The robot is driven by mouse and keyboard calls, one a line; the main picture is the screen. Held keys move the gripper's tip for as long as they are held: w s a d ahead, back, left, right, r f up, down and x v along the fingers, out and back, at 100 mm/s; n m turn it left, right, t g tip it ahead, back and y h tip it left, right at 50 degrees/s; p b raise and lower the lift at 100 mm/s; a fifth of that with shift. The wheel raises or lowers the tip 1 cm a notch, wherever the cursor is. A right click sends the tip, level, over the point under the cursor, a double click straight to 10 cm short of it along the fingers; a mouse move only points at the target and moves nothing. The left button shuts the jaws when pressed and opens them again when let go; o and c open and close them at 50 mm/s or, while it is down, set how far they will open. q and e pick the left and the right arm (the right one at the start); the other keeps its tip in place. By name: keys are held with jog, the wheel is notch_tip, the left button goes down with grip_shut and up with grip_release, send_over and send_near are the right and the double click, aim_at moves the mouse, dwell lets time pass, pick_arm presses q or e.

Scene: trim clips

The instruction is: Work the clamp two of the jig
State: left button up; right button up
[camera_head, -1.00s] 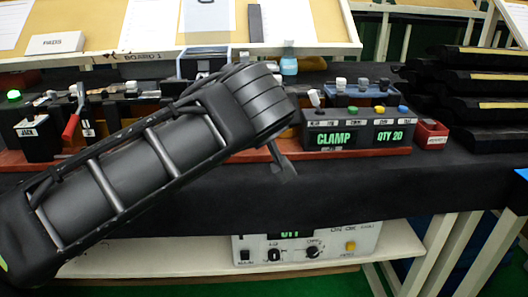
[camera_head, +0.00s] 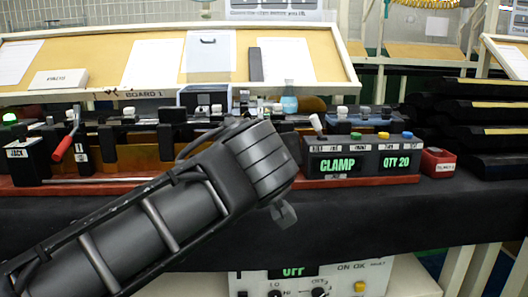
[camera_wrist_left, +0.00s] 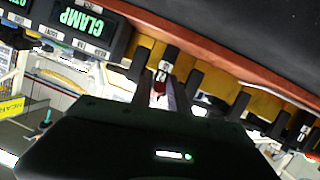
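The jig (camera_head: 140,184) is a long red base with dark blocks and levers along it. A red-handled lever (camera_head: 64,146) stands at its left, beside a block labelled JACK (camera_head: 18,153). The box reading CLAMP and QTY 20 (camera_head: 362,163) is at its right end. My left arm crosses in front of the jig's middle in the head view, hiding part of it and the left gripper. In the left wrist view my left gripper (camera_wrist_left: 165,92) is at the row of dark uprights, with a small red part (camera_wrist_left: 158,88) between its fingers; contact is unclear. Clamp two cannot be singled out. My right gripper is not in view.
A red box (camera_head: 437,163) stands right of the CLAMP box. Dark stacked trays (camera_head: 485,120) are at the right. A sloping board with papers (camera_head: 120,62) rises behind the jig. A control box (camera_head: 300,284) sits below the bench. The black bench front (camera_head: 390,215) is bare.

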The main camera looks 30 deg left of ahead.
pick_arm(q)
jog(key=o, duration=0.3)
jog(key=p+v, duration=0.1)
jog(key=v, duration=0.7)
jog(key=shift+w, duration=0.1)
dwell(0.5)
